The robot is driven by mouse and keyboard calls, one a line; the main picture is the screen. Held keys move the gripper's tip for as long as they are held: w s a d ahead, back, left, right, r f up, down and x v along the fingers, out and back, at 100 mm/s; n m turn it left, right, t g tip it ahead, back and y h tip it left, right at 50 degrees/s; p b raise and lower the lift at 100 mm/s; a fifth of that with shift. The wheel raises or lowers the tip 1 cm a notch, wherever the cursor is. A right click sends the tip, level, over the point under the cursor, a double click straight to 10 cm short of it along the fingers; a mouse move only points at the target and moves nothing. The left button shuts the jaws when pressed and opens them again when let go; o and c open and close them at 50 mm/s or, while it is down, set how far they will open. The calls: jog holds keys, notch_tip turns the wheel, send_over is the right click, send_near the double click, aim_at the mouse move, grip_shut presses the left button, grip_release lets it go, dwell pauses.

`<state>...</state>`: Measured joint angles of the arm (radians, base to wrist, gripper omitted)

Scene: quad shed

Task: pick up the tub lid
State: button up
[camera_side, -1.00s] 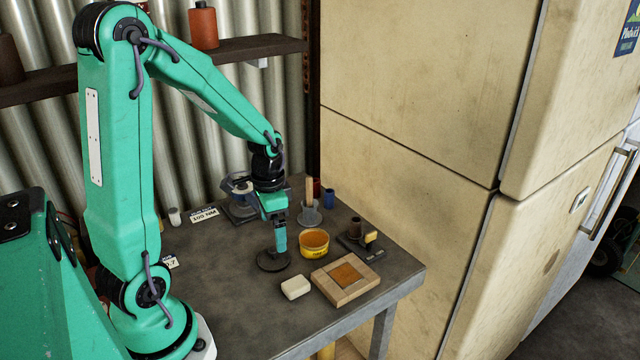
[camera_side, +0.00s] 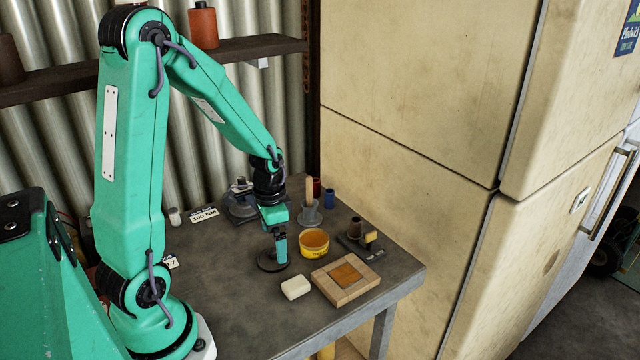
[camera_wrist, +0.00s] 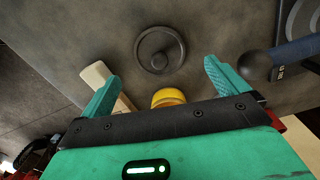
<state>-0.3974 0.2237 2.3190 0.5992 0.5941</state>
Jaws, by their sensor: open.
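The tub lid is a dark round disc with a raised rim and a small central knob; it lies flat on the grey bench, left of the yellow tub, in the side view (camera_side: 267,263). In the wrist view the lid (camera_wrist: 142,57) lies just beyond my fingertips, roughly centred between them. My gripper (camera_side: 281,262) points down over the lid and hides part of it. In the wrist view my gripper (camera_wrist: 162,72) has its two green fingers wide apart with nothing held between them. I cannot tell the exact height above the lid.
The yellow tub (camera_side: 314,253) stands close on the right. A pale block (camera_side: 296,293) and a wooden frame with an orange centre (camera_side: 324,284) lie nearer the front. A grey holder with a wooden handle (camera_side: 310,218) stands behind. The bench (camera_side: 225,300) is clear at front left.

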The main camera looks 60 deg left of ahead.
aim_at(274, 249)
jog(key=shift+f, duration=2.3)
jog(key=c, duration=1.1)
